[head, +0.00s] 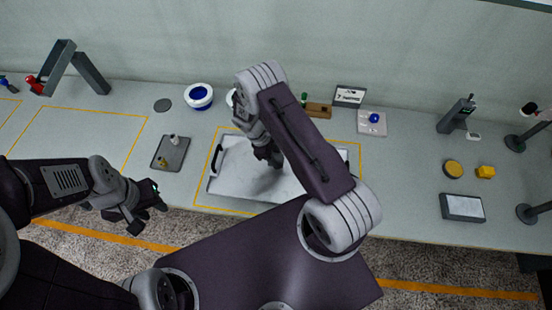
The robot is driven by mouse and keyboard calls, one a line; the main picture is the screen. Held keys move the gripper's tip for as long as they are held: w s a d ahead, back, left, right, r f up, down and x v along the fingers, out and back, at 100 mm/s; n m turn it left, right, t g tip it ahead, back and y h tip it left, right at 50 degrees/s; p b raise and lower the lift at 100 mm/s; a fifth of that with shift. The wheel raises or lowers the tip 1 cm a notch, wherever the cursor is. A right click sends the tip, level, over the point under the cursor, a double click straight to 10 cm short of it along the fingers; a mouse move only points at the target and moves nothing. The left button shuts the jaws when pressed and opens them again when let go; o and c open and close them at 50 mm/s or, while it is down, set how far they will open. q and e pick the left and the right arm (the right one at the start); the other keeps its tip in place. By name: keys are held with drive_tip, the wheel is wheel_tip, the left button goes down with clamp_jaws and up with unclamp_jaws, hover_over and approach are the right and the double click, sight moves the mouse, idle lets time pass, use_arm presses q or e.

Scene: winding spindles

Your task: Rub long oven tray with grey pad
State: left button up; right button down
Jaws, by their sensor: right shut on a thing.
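The long oven tray (232,178) is a pale, shallow tray with dark handles. It lies inside a yellow outline at the middle of the table, and my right arm covers part of it. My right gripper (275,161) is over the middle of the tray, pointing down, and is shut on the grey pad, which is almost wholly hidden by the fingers. I cannot tell whether the pad touches the tray. My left gripper (150,216) is open and empty at the table's front edge, left of the tray.
A dark small tray (171,155) with small items stands left of the oven tray. A yellow disc (453,168) and grey box (462,207) are at right.

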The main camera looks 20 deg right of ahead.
drive_tip(key=shift+s+d+r, duration=0.1)
drive_tip(key=shift+r, duration=0.55)
drive_tip(key=shift+r+p, duration=0.35)
drive_tip(key=shift+p, duration=0.2)
drive_tip(key=shift+w+r+p, duration=0.25)
drive_tip(key=shift+r+p, duration=0.5)
drive_tip(key=shift+r, duration=0.4)
use_arm(q)
drive_tip(key=r, duration=0.3)
drive_tip(key=shift+s+d+r, duration=0.1)
drive_tip(key=shift+d+r, duration=0.05)
drive_tip(key=shift+d, duration=0.1)
use_arm(e)
drive_tip(key=shift+s, duration=0.15)
